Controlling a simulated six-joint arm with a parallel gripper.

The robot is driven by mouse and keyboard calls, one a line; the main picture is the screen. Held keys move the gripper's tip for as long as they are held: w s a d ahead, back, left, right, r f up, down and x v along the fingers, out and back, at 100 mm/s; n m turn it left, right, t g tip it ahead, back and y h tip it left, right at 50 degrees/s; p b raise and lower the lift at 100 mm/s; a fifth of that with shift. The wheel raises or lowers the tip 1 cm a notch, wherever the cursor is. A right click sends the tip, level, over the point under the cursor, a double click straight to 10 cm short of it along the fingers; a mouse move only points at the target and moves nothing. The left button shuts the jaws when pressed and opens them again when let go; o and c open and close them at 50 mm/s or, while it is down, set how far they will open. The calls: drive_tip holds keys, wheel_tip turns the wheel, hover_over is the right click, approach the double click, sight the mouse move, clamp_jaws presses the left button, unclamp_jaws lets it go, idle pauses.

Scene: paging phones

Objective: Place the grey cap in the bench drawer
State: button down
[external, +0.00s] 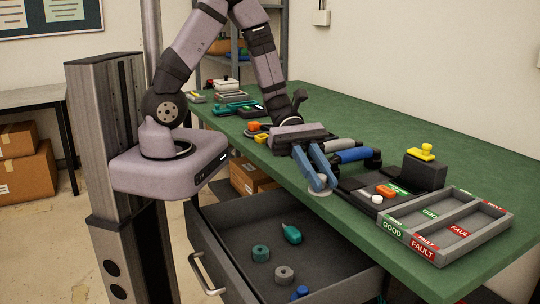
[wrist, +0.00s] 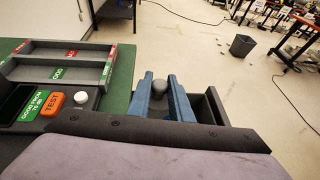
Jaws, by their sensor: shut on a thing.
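My gripper (external: 319,184) points down near the bench's front edge, above the right part of the open bench drawer (external: 207,247). Its blue fingers are shut on a small rounded grey thing, which looks like the grey cap (wrist: 186,87), between the fingertips in the wrist view (wrist: 170,92). In the external view the fingers mostly hide the cap. The drawer is pulled out below the bench top. It holds a teal tool (external: 292,234), a teal ring (external: 260,253), a grey ring (external: 284,273) and a blue piece (external: 299,292).
On the green bench (external: 440,150), a test fixture (external: 365,190) with an orange button stands right of my gripper. A grey GOOD/FAULT tray (external: 463,207) is further right. The drawer's front-left floor has free room.

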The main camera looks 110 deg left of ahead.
wheel_tip(320, 180, up, 7)
drive_tip(key=shift+r, duration=0.1)
drive_tip(key=w+a+f+n+t+y+b, duration=0.1)
drive_tip(key=w+a+n+t+y, duration=0.15)
drive_tip(key=a, duration=0.95)
drive_tip(key=w+a+f+n+t+y+b, duration=0.1)
drive_tip(key=w+a+f+n+y, duration=0.2)
drive_tip(key=a, duration=1)
drive_tip(key=w+a+n+t+y+b, duration=0.1)
drive_tip(key=w+a+n+t+y, duration=0.3)
drive_tip(key=a, duration=0.8)
drive_tip(key=r+n+g+y+b, duration=0.2)
drive_tip(key=n+g+y, duration=0.6)
drive_tip(key=n+y, duration=0.4)
hover_over(327, 126)
drive_tip(key=shift+a+f+b, duration=0.15)
drive_tip(key=shift+f+b, duration=0.2)
drive_tip(key=shift+f, duration=2.9)
drive_tip(key=shift+a+f+b, duration=0.1)
drive_tip(key=shift+f+b, duration=0.25)
drive_tip(key=shift+f, duration=2.9)
drive_tip(key=shift+f, duration=0.2)
